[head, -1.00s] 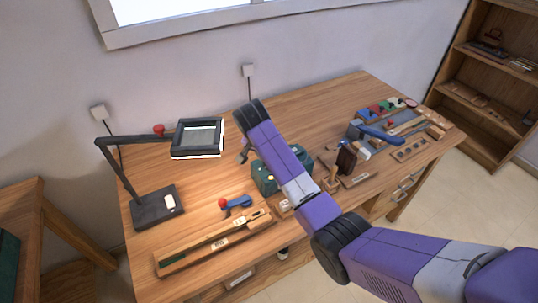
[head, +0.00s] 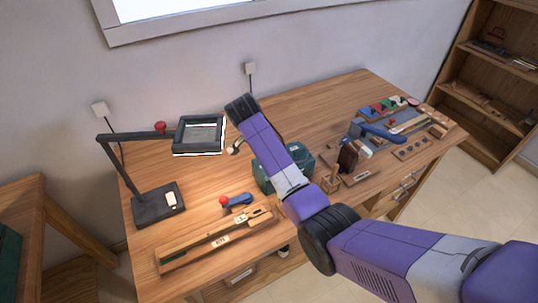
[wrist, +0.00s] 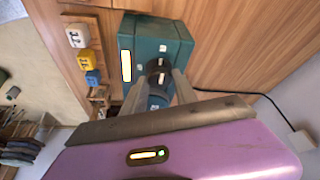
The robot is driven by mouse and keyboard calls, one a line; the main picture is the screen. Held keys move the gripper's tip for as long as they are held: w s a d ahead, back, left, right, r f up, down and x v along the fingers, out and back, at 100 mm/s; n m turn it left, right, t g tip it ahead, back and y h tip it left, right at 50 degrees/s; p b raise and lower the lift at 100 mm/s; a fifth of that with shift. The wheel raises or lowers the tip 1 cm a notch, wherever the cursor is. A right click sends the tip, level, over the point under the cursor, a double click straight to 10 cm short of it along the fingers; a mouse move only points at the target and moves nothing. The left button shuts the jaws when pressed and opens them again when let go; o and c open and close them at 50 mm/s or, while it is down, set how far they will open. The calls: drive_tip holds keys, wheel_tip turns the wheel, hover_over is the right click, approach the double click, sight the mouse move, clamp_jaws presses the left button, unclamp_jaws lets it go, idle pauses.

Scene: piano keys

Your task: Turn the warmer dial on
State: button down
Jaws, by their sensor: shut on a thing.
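The warmer is a teal box (wrist: 150,33) in the wrist view, with a long pale yellow bar on its face. Its dark round dial (wrist: 158,68) with white marks faces my gripper (wrist: 160,88). The fingers lie on both sides of the dial and are shut on it. In the head view the warmer (head: 302,156) stands mid-table, partly covered by my arm. The dial and the fingers' grip are hidden there.
A black magnifier lamp (head: 158,205) stands on the left of the wooden table (head: 330,100). A blue tool with a red knob (head: 238,200) and a long wooden piece (head: 190,250) lie in front. Several tools and blocks fill the right side.

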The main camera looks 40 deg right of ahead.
drive_tip(key=c, duration=1)
unclamp_jaws()
